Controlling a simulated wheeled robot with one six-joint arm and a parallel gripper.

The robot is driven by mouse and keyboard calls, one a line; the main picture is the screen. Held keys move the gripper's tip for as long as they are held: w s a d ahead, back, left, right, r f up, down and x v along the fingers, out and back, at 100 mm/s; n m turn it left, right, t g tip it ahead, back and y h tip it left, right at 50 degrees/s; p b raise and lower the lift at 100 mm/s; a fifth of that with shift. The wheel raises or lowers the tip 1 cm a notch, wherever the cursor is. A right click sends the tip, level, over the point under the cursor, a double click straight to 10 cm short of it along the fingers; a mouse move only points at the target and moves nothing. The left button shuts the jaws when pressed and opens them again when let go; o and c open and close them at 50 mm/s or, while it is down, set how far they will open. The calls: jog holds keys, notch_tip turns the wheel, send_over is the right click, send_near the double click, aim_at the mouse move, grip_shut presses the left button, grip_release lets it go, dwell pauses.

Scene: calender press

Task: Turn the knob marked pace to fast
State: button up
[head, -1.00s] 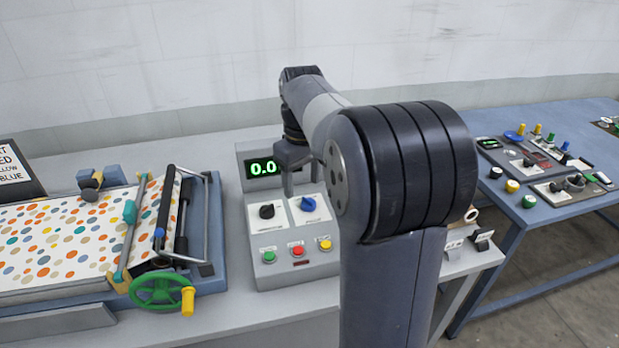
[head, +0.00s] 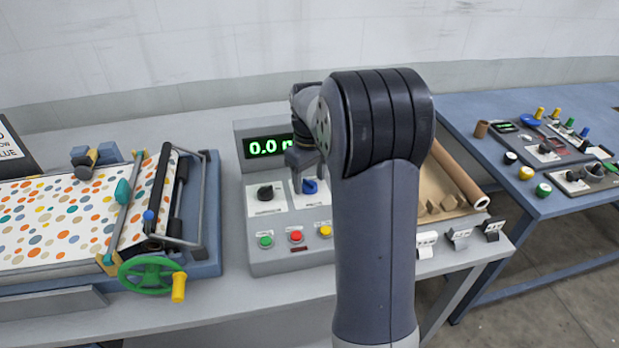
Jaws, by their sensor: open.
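The control box (head: 262,221) stands on the grey table right of the press. It bears a black knob (head: 265,192) on a white plate at left and a blue knob (head: 310,186) on a plate to its right. The labels under both knobs are too small to read. My gripper (head: 307,178) is open and points down at the blue knob, with its fingers close around or just above it; contact cannot be told. My arm hides the right part of the box. A green display (head: 266,148) reads 0.0, its right end hidden.
Green (head: 265,241), red (head: 296,236) and yellow (head: 325,231) buttons sit along the box's front. The press (head: 120,225) with its green handwheel (head: 150,275) stands at left. A brown roll (head: 457,172) lies at right, and a blue table (head: 545,205) carries more controls.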

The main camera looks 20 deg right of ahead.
jog(key=shift+f, duration=0.2)
jog(key=c, duration=1)
jog(key=m+p, duration=0.2)
jog(key=m, duration=0.4)
jog(key=shift+r, duration=0.1)
jog(key=m, duration=0.6)
jog(key=shift+p, duration=0.4)
